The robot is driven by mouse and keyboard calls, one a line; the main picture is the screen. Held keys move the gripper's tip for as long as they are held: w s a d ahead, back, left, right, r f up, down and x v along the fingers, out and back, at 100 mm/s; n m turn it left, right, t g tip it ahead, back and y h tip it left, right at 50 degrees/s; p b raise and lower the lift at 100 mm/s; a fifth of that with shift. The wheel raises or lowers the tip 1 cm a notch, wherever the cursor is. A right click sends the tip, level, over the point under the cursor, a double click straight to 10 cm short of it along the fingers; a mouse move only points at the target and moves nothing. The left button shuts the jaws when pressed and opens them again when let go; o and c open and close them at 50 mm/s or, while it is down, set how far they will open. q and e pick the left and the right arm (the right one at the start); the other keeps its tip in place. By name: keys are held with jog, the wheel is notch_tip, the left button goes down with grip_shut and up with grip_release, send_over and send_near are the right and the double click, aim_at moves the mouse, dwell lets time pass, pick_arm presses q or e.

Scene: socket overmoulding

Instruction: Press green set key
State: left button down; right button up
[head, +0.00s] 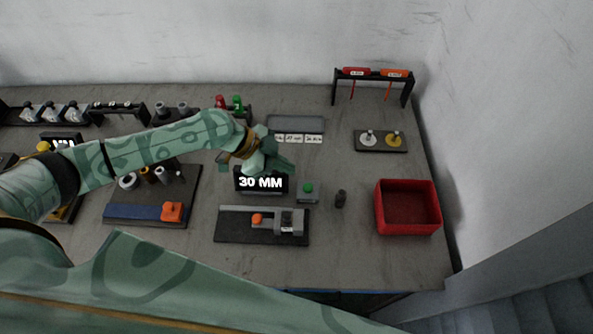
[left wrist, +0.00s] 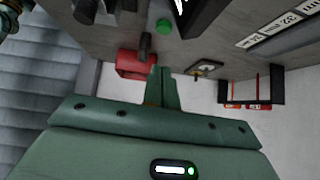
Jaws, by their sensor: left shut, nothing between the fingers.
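The green set key (head: 308,188) is a round green button on a small grey box, right of the black display reading "30 MM" (head: 261,183). In the left wrist view the green key (left wrist: 163,26) shows near the top, above the fingers. My left gripper (head: 284,165) is shut and empty, above the table just behind and above the display, up and left of the key in the head view. In the left wrist view its fingers (left wrist: 161,88) are together and apart from the key. My right gripper is not in view.
A grey sliding gauge with an orange knob (head: 257,218) lies in front of the display. A dark cylinder (head: 340,198) and a red bin (head: 408,228) stand to the right. A rack with red and orange tools (head: 373,73) stands at the back right.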

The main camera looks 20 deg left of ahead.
pick_arm(q)
jog(key=v, duration=0.4)
jog(key=shift+w+r, duration=0.1)
jog(key=shift+w, duration=0.05)
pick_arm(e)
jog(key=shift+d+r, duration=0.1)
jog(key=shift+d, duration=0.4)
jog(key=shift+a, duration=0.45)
